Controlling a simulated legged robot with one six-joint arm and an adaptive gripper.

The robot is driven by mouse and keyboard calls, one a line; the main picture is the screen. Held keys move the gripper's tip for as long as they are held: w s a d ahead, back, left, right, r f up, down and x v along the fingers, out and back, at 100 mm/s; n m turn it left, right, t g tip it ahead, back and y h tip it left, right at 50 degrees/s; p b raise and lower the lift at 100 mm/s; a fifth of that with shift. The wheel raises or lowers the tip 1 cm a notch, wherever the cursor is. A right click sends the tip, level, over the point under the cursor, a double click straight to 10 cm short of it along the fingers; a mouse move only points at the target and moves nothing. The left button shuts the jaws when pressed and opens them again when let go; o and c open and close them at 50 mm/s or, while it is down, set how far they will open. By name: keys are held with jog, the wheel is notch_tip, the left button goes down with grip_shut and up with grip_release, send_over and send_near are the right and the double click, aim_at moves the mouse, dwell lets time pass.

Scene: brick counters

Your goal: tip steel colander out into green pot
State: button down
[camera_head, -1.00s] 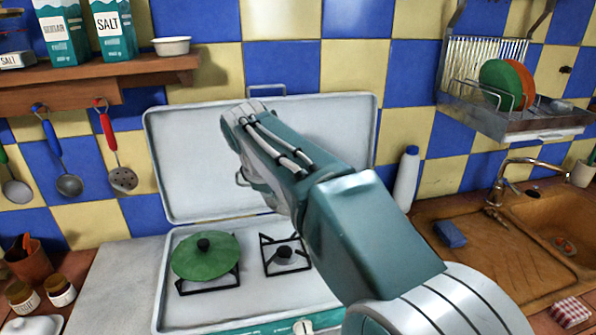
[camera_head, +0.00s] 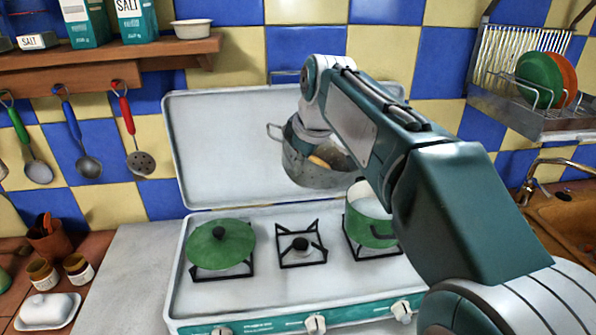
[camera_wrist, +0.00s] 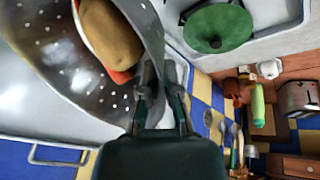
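The steel colander (camera_head: 308,174) hangs above the stove, left of and a little higher than the green pot in the head view. Its perforated wall also fills the upper left of the wrist view (camera_wrist: 48,60). A brown potato-like item (camera_wrist: 110,36) and something orange-red lie inside. My gripper (camera_wrist: 155,76) is shut on the colander's rim; in the head view my arm mostly hides the grip. The green pot (camera_head: 362,226), open with a pale inside, stands on the right burner, its right side hidden by my arm.
A green lidded pan (camera_head: 221,246) sits on the left burner; the middle burner (camera_head: 301,245) is empty. The raised stove lid (camera_head: 220,150) stands behind the colander. A white butter dish (camera_head: 48,310) and jars are at the left, a dish rack (camera_head: 520,118) at the right.

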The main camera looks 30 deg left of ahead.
jog(key=shift+w+d+r+g+y, duration=0.2)
jog(key=shift+d+r+g+y, duration=0.05)
jog(key=shift+d+r+y, duration=0.25)
jog(key=shift+w+d+r+g+y, duration=0.25)
jog(key=shift+d+r+y, duration=0.1)
jog(key=shift+r+y, duration=0.2)
jog(key=shift+w+d+r+m+g+y, duration=0.25)
jog(key=shift+d+y, duration=0.15)
jog(key=shift+y, duration=0.15)
jog(key=shift+w+d+r+m+g+y, duration=0.15)
jog(key=shift+d+r+m+g+y, duration=0.1)
jog(key=shift+d+y, duration=0.2)
jog(key=shift+w+d+r+m+g+y, duration=0.15)
jog(key=shift+w+d+g+y, duration=0.2)
jog(key=shift+d+y, duration=0.35)
jog(key=shift+w+d+r+m+g+y, duration=0.15)
jog(key=shift+w+d+g+y, duration=0.2)
jog(key=shift+d+y, duration=0.35)
jog(key=w+d+m+g+y, duration=0.1)
jog(key=w+d+y, duration=0.1)
jog(key=d+y, duration=0.2)
jog(key=w+d+f+m+y, duration=0.1)
jog(key=w+d+y, duration=0.2)
jog(key=d, duration=0.3)
jog(key=shift+w+d+f+g+y, duration=0.2)
jog(key=shift+w+g+y, duration=0.2)
jog(key=shift+y, duration=0.35)
